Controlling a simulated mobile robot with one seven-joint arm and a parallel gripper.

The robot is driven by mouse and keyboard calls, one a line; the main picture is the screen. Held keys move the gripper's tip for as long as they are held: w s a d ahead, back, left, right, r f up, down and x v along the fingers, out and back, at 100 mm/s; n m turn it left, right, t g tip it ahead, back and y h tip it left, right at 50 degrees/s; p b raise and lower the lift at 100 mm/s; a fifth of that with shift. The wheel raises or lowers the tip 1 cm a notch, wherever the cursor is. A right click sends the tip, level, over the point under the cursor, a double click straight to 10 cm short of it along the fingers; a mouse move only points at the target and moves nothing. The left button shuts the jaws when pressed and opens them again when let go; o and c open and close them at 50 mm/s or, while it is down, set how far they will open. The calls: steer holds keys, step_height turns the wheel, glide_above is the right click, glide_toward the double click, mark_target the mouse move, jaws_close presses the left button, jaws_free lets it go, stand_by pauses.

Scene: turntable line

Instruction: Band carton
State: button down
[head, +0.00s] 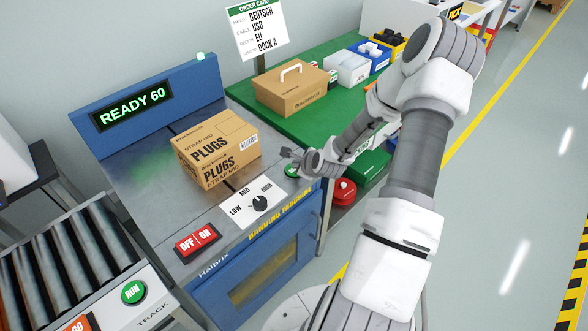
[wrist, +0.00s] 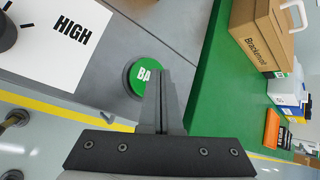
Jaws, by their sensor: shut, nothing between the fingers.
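A brown carton marked "PLUGS" and "STRAP MID" (head: 217,150) sits on the grey top of the blue banding machine (head: 235,282). The display (head: 130,106) reads "READY 60", and a small green lamp glows above it. The black dial (head: 260,203) has LOW, MID and HIGH marks; its exact setting is too small to read. The red OFF/ON switch (head: 198,242) is at the front. A round green button, lettered "BA" where it shows (wrist: 146,77), is partly hidden by my fingers. My gripper (wrist: 158,76) is shut and empty, over or at this button; contact is unclear.
A roller conveyor (head: 70,262) with a green RUN button stands at the lower left. The green table (head: 245,92) behind holds a handled carton (head: 290,88) and bins. An order card (head: 257,30) stands there. Red and green items sit below my forearm.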

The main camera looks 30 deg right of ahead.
steer(key=shift+f+b, duration=0.35)
steer(key=shift+f, duration=0.1)
stand_by(0.3)
steer(key=shift+r, duration=0.1)
steer(key=shift+r+p, duration=0.7)
steer(key=shift+r, duration=0.1)
step_height(320, 180, up, 5)
steer(key=p, duration=0.4)
steer(key=shift+r, duration=0.1)
stand_by(1.5)
